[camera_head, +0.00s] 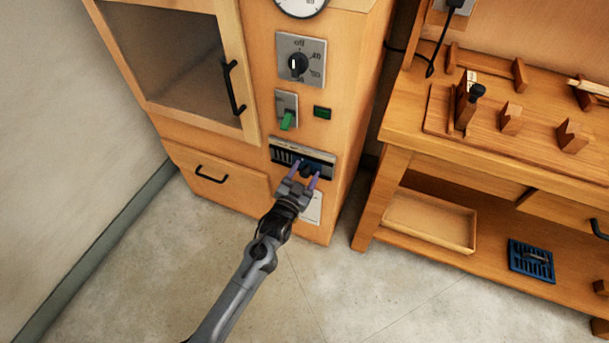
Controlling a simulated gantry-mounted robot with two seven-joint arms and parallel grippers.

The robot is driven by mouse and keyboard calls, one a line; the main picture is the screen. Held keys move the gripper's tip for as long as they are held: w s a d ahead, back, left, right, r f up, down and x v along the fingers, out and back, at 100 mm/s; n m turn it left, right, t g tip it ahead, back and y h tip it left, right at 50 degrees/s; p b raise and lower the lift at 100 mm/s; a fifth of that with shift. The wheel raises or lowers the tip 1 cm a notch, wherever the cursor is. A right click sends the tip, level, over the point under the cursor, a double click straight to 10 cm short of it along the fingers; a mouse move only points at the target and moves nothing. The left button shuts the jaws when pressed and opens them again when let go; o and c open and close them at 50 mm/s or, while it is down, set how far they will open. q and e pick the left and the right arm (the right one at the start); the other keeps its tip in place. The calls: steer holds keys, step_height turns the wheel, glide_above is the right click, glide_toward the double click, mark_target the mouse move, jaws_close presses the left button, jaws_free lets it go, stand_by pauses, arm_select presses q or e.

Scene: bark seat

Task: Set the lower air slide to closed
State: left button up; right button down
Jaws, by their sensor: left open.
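The lower air slide (284,155) is a dark slotted vent in a grey metal frame, low on the front of the wooden cabinet (335,120). Slots show at its left part; its right part is dark. A dark knob (308,170) sits at the slide's lower middle. My left gripper (305,174) is open, its two purple fingers reaching up to the slide, one on each side of the knob. I cannot tell whether the fingers touch it. My right gripper is not in view.
Above the slide are a green lever switch (287,121), a green indicator (322,113), a rotary dial (298,63) and a gauge (301,4). A glass door (170,60) and a drawer (215,180) lie left. A workbench (450,150) stands right. The floor in front is clear.

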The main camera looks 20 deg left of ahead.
mark_target(287, 156)
arm_select(q)
jaws_close()
steer(key=shift+a+r, duration=0.15)
steer(key=shift+a, duration=0.1)
steer(key=a+p, duration=0.1)
steer(key=a, duration=0.2)
steer(key=a+p, duration=0.2)
steer(key=a, duration=0.1)
steer(key=shift+w+a+r, duration=0.1)
steer(key=shift+w+a, duration=0.1)
steer(key=shift+a, duration=0.4)
steer(key=shift+d, duration=0.25)
steer(key=shift+c, duration=1.7)
jaws_free()
steer(key=shift+a, duration=0.1)
steer(key=o, duration=0.3)
steer(key=shift+a, duration=0.2)
steer(key=shift+o, duration=0.2)
steer(key=shift+d, duration=0.1)
